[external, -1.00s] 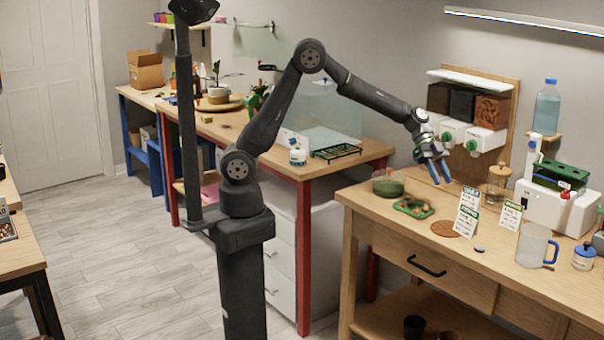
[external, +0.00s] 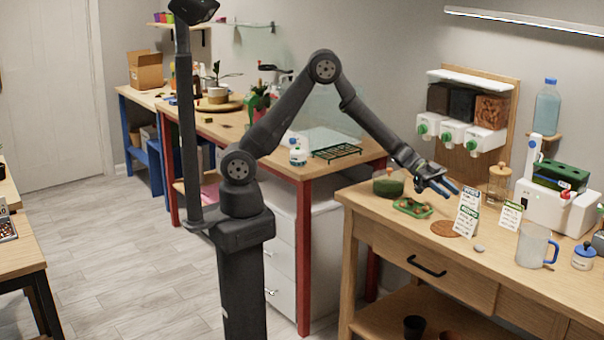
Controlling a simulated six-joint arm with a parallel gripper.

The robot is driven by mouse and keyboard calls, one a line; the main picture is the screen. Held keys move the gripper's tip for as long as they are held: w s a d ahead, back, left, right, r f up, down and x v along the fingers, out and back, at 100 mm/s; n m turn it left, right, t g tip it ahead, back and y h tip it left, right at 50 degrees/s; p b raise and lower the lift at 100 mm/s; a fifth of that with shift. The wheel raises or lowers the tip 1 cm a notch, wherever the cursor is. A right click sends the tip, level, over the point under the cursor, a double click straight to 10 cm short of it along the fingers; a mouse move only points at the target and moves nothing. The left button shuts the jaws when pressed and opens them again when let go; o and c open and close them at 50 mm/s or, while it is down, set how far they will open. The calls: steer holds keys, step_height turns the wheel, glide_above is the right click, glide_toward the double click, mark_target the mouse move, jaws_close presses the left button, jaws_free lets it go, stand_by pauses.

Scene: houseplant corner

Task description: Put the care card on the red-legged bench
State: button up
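Two small upright cards stand on the wooden table at right: a white card with blue and green print (external: 466,212) and a smaller one with a green band (external: 511,214). The print is too small to read, so I cannot tell which is the care card. My gripper (external: 448,189) has blue fingers, which look apart and empty. It is just above and left of the nearer card, and pointing toward it. The red-legged bench (external: 372,157) stands left of this table, behind my arm; its right end shows bare wood.
A green rack (external: 337,152), a white bottle (external: 298,155) and a glass tank are on the bench. Near the cards are a cork disc (external: 445,229), a grey stone (external: 479,248), a green tray (external: 413,207), a clear jug (external: 533,246) and a cork-topped jar (external: 498,184).

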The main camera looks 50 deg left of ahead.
mark_target(470, 208)
steer(key=shift+s+x, duration=0.2)
steer(key=shift+x, duration=4.75)
steer(key=shift+r, duration=0.2)
jaws_close()
